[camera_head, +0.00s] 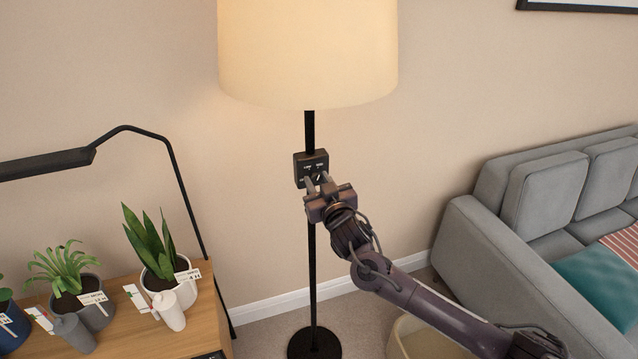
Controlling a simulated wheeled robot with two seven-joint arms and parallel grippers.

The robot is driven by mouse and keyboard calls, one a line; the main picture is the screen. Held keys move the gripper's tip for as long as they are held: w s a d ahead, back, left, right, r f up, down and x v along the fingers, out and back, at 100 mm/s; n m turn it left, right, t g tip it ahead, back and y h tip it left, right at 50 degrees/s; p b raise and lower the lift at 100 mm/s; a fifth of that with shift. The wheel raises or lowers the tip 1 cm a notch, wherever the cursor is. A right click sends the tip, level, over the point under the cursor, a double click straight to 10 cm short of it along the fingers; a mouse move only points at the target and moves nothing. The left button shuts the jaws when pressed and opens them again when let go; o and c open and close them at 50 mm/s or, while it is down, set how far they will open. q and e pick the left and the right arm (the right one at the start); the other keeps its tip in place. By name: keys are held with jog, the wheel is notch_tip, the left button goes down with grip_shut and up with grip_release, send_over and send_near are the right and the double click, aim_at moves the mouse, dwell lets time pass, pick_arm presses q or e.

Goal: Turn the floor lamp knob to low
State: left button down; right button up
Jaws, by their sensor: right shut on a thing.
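The floor lamp has a glowing cream shade (307,55), a thin black pole (311,265) and a round black base (314,344) on the carpet. A black control box (311,160) with small white markings sits on the pole below the shade. My right gripper (317,182) comes up from the lower right and is shut on the knob at the front of this box. The knob is mostly hidden between the fingers, so its setting cannot be read. My left gripper is not in view.
A grey sofa (490,240) stands at the right, and a beige bin (420,338) is below my right arm.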

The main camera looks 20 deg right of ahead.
jog(key=n, duration=0.5)
jog(key=shift+a, duration=0.1)
jog(key=shift+n+b, duration=0.35)
jog(key=shift+n, duration=1.95)
jog(key=o, duration=1)
